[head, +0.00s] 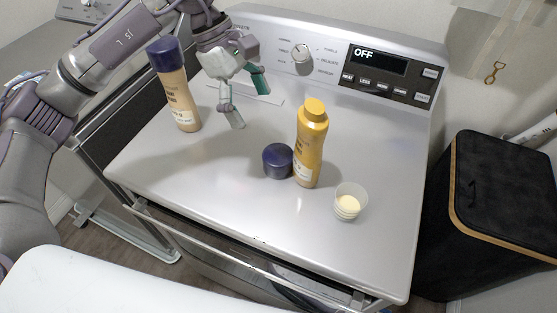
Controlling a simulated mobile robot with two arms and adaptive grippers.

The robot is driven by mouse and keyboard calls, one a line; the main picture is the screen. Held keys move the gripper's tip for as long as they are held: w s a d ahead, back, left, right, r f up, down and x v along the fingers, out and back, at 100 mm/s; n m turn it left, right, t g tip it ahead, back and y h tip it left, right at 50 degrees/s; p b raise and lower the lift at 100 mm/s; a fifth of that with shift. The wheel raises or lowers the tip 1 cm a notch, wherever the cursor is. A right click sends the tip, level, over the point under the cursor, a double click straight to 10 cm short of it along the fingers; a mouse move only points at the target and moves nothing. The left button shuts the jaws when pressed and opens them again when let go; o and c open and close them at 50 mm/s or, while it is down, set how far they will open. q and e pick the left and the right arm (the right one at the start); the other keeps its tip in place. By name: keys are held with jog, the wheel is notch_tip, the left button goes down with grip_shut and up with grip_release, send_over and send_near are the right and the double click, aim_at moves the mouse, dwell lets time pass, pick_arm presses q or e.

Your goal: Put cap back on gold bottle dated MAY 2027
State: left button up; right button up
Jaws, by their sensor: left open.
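A gold bottle (310,150) stands upright on the washer top. Its top is gold and rounded, with no dark cap on it. The date on its label is too small to read. A dark blue cap (277,159) sits on the washer just left of the bottle's base. A paler gold bottle (178,100) stands at the back left with a dark blue cap (165,55) on it. My left gripper (246,99) is open and empty above the washer, between the two bottles and behind the loose cap. My right gripper is not in view.
The washer's control panel (340,62) rises at the back. A black bin (500,200) stands to the right. The washer's front left top is clear.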

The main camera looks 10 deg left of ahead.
aim_at(277, 154)
pick_arm(q)
jog(key=p+x, duration=0.1)
jog(key=x, duration=0.7)
jog(key=shift+d+f+p, duration=0.15)
jog(key=shift+f+p, duration=0.15)
jog(key=shift+p, duration=0.05)
jog(key=shift+s+d+f+p, duration=0.1)
jog(key=shift+d+f+p, duration=0.15)
jog(key=shift+p, duration=0.1)
jog(key=p+x, duration=0.1)
jog(key=x, duration=0.2)
jog(key=shift+d+f+p, duration=0.15)
jog(key=shift+f+p, duration=0.15)
jog(key=shift+d+f, duration=0.1)
jog(key=shift+f, duration=0.3)
jog(key=c, duration=0.9)
